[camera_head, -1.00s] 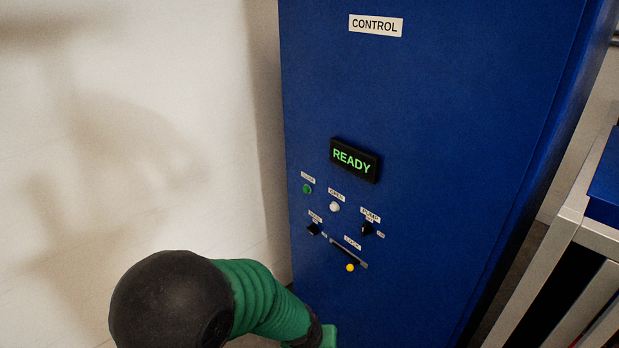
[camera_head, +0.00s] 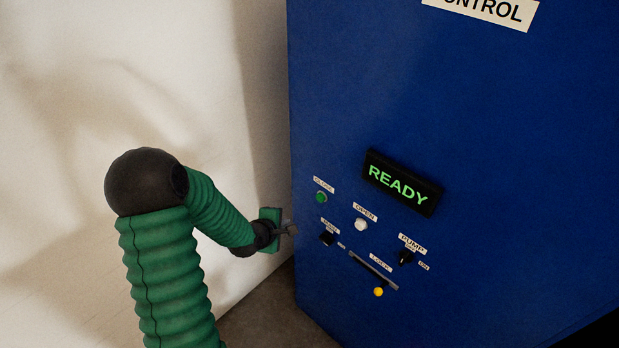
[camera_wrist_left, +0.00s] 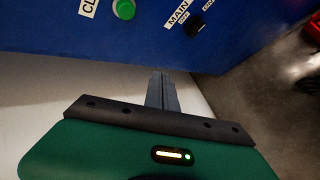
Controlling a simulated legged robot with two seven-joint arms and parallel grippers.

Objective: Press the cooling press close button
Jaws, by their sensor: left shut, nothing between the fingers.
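The green close button (camera_head: 320,198) sits under a CLOSE label at the left edge of the blue control cabinet (camera_head: 480,110). In the left wrist view the green button (camera_wrist_left: 124,9) is at the top, beside a partly cut-off label. My left gripper (camera_head: 292,229) is shut and empty, at the cabinet's left edge, lower and to the left of the button. In the left wrist view its closed fingers (camera_wrist_left: 162,90) point toward the panel, below the button and apart from it. My right gripper is not in view.
A white open button (camera_head: 361,224), a main switch (camera_head: 327,239), a pump switch (camera_head: 406,257) and a lock slot (camera_head: 373,270) with a yellow knob (camera_head: 378,292) sit near the button. The display (camera_head: 403,183) reads READY. A pale wall (camera_head: 60,60) stands at left.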

